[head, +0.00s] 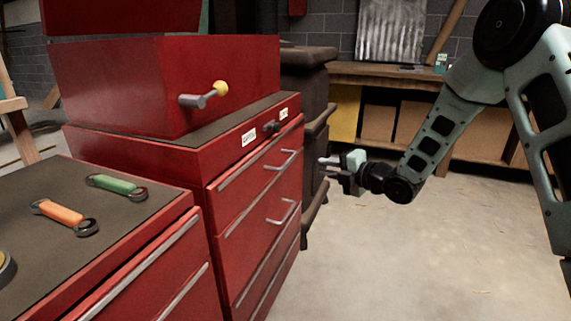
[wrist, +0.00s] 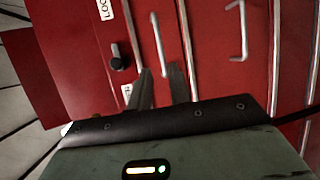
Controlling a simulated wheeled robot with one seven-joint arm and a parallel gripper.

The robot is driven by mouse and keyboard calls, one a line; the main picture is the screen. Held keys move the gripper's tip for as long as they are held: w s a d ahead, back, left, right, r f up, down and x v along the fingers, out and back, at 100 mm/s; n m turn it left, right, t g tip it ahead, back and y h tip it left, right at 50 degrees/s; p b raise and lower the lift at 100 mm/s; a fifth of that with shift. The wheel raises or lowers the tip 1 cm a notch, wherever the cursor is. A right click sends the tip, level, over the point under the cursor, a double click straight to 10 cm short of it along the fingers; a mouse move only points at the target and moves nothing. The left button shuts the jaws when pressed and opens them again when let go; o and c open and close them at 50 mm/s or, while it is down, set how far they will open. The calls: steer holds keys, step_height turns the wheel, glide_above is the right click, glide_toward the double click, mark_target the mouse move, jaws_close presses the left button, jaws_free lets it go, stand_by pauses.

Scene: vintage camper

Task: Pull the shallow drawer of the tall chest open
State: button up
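The tall chest (head: 222,168) is red and stands left of centre in the head view. Its upper drawer (head: 250,175) has a grey bar handle (head: 283,160) and looks closed; this handle also shows in the wrist view (wrist: 157,42). A deeper drawer below has a similar handle (head: 283,212), also in the wrist view (wrist: 243,30). My gripper (head: 328,162) is in front of the chest, right of the upper handle and apart from it in the head view. In the wrist view its two fingers (wrist: 162,78) are apart, with the upper handle's near end between them in the picture.
A black knob (head: 270,127) sits between white labels above the upper drawer. A red box with a yellow-tipped crank (head: 205,97) stands on the chest. A lower cabinet (head: 105,225) with orange and green tools is at left. A dark stove-like column stands behind; floor at right is clear.

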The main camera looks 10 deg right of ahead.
mark_target(291, 160)
steer(key=x, duration=1.6)
steer(key=shift+w+a, duration=0.1)
steer(key=shift+a, duration=0.1)
jaws_close()
